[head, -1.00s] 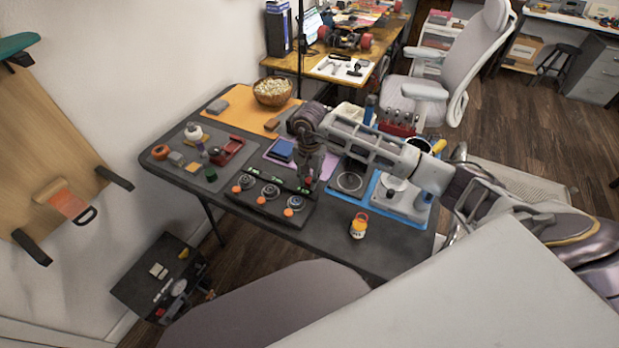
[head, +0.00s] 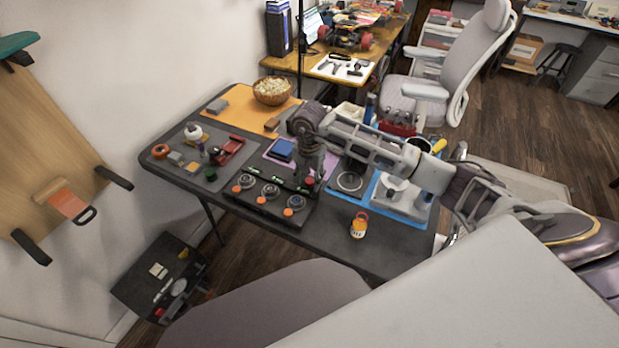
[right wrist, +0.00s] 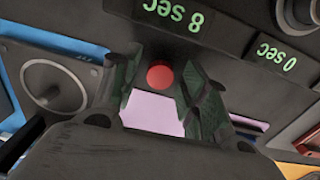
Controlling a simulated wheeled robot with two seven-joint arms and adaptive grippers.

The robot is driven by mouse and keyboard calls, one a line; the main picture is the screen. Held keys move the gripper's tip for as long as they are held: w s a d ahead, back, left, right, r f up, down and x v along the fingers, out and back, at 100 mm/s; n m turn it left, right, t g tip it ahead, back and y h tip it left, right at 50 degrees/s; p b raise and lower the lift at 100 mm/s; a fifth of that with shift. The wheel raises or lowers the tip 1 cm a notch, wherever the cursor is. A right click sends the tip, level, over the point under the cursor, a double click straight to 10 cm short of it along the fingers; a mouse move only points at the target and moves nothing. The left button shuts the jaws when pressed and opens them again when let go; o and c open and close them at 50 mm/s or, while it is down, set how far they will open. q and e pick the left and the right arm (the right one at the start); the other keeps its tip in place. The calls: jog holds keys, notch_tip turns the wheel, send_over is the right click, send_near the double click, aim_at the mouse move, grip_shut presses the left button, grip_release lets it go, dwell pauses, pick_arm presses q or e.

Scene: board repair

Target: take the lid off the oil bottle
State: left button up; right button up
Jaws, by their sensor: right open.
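My right gripper (head: 308,184) points down beside the timer unit, at the edge of the purple mat (head: 272,160). In the right wrist view its two dark green fingers are open. A red round top (right wrist: 160,76) shows between them, apart from both fingers; it looks like a lid, but I cannot tell for sure that it is the oil bottle's. The body below it is hidden. A small orange and white bottle (head: 358,227) with an orange loop on top stands upright on the front of the table. My left gripper is not in view.
The black timer unit (head: 228,189) with several dials and green displays lies close to the gripper. A grey mat (head: 173,172) with parts lies at the left. The table front (head: 325,230) is clear around the small bottle.

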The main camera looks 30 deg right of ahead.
aim_at(310, 180)
notch_tip(310, 180, up, 12)
jog(key=shift+p, duration=0.35)
dwell(0.5)
jog(key=shift+r, duration=0.1)
dwell(0.4)
